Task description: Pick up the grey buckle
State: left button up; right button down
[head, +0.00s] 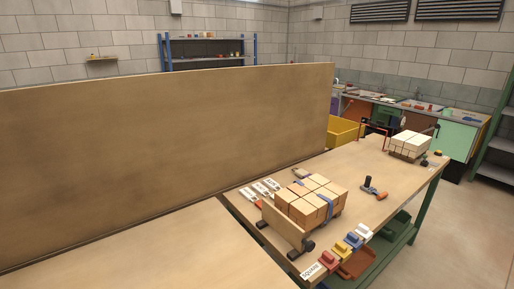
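A row of small pieces lies along the table's front edge: a red one (329,259), a yellow one (341,247), a blue one (353,239) and a pale grey-white one (364,231). The pale one may be the grey buckle, but it is too small to tell. A stack of tan bricks (305,205) stands on the workbench with a blue strap (326,203) over it. A wooden board with dark ends (285,226) stands at its front left. Neither of my grippers is in view.
A dark tool with an orange part (373,189) lies right of the bricks. Pale bricks (410,143) stand at the far end. Several white labels (261,190) lie at the left edge. A tall brown panel (170,150) rises behind. Bench space between the stacks is mostly clear.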

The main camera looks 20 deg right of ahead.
aim_at(366, 187)
jog(key=z, duration=1.85)
jog(key=k, duration=0.45)
jog(key=z, duration=1.05)
jog(key=k, duration=0.95)
jog(key=z, duration=0.55)
jog(key=i, duration=1.65)
jog(key=u, duration=0.35)
jog(key=i, duration=2.55)
jog(key=u, duration=0.7)
jog(key=i, duration=1.75)
jog(key=u, duration=1.75)
jog(key=i, duration=1)
jog(key=u, duration=1.15)
